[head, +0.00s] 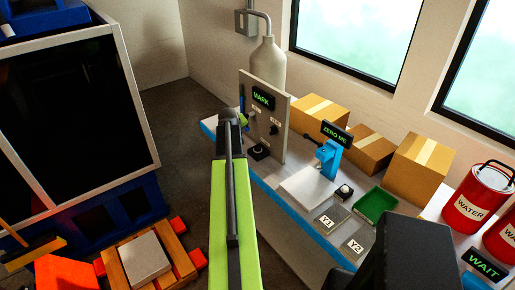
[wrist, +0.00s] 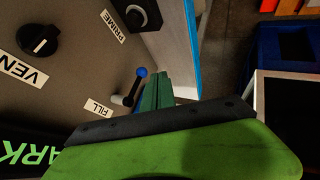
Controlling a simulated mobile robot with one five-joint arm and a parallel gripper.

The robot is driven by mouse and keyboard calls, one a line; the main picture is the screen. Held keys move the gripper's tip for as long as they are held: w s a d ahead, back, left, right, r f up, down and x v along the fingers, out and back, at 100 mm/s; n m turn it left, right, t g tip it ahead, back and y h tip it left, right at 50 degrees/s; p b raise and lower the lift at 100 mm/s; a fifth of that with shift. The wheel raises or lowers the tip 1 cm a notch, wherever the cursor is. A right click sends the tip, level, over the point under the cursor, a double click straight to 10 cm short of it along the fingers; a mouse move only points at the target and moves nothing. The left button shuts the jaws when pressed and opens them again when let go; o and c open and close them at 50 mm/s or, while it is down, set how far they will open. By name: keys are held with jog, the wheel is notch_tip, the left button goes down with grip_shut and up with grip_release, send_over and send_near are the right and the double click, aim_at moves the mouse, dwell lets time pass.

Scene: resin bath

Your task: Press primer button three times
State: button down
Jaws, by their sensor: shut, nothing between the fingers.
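The primer button is a dark round button on a black box (wrist: 142,12) by the PRIME label (wrist: 110,25), at the top of the wrist view. In the head view the black box (head: 259,151) sits low on the grey panel (head: 276,112). My gripper (wrist: 158,88) is shut and empty, its green fingers together. It is beside the FILL lever (wrist: 133,90) with its blue ball end, apart from the button. Whether it touches the lever I cannot tell. In the head view my gripper (head: 241,119) is at the panel's left edge, partly hidden by my arm.
A black VENT knob (wrist: 40,42) is on the panel, under a green-lit MARK display (head: 263,98). A grey bottle (head: 268,65) stands behind. To the right are a blue ZERO ME stand (head: 328,158), a green tray (head: 375,206) and cardboard boxes (head: 418,162).

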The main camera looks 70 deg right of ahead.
jog(key=r, duration=0.1)
send_over(257, 149)
jog(key=shift+d+r+m+g+h, duration=0.2)
jog(key=shift+m+g+h, duration=0.1)
jog(key=shift+h, duration=0.1)
notch_tip(257, 149, down, 9)
jog(key=b, duration=0.8)
jog(key=shift+b, duration=0.4)
jog(key=shift+r, duration=0.1)
dwell(0.7)
jog(key=shift+f+b, duration=0.3)
jog(key=shift+f, duration=0.1)
